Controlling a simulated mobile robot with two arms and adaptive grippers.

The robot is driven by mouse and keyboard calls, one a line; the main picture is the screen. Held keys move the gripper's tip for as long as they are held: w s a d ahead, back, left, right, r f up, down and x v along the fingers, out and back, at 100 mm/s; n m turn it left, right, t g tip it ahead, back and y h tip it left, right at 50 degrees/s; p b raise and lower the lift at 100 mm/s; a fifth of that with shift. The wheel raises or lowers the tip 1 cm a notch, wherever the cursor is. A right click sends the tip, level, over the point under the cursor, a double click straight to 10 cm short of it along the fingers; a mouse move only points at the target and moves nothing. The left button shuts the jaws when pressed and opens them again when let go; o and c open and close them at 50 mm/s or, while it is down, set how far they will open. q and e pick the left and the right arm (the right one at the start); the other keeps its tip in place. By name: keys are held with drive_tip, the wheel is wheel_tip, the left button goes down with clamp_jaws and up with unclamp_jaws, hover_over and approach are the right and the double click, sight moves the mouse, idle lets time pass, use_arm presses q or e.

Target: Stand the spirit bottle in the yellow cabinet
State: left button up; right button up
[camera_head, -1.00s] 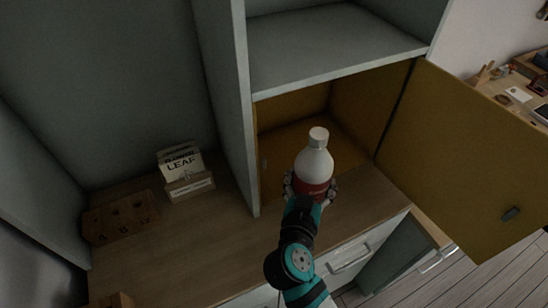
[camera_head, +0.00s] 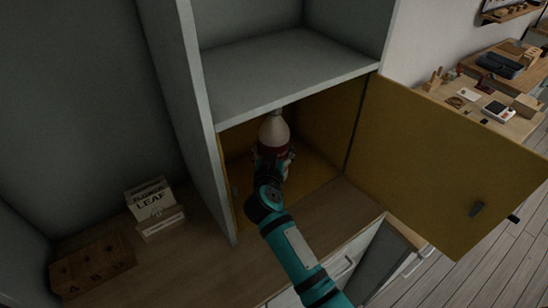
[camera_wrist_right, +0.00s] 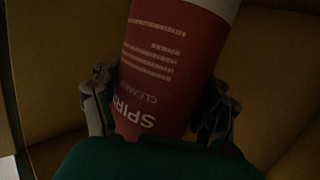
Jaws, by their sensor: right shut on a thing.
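The spirit bottle (camera_head: 274,132), white with a red label, is inside the open yellow cabinet (camera_head: 318,168), below the grey shelf. It looks upright; its cap is partly hidden by the shelf edge. My right gripper (camera_head: 272,158) is shut on its lower part, with the arm reaching in through the opening. In the right wrist view, the bottle's red label (camera_wrist_right: 165,75) sits between the two fingers (camera_wrist_right: 160,108). Whether the bottle's base touches the cabinet floor cannot be seen. My left gripper is not in view.
The yellow door (camera_head: 440,165) stands open to the right. The grey shelf (camera_head: 290,75) lies just above the bottle. A grey side panel (camera_head: 205,130) bounds the opening on the left.

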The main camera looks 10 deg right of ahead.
drive_tip(key=shift+w+f, duration=0.2)
drive_tip(key=shift+f, duration=1.45)
drive_tip(key=o, duration=1.7)
drive_tip(key=shift+s+f, duration=0.15)
drive_tip(key=shift+o, duration=0.2)
drive_tip(key=v, duration=1.2)
drive_tip(key=shift+b, duration=0.4)
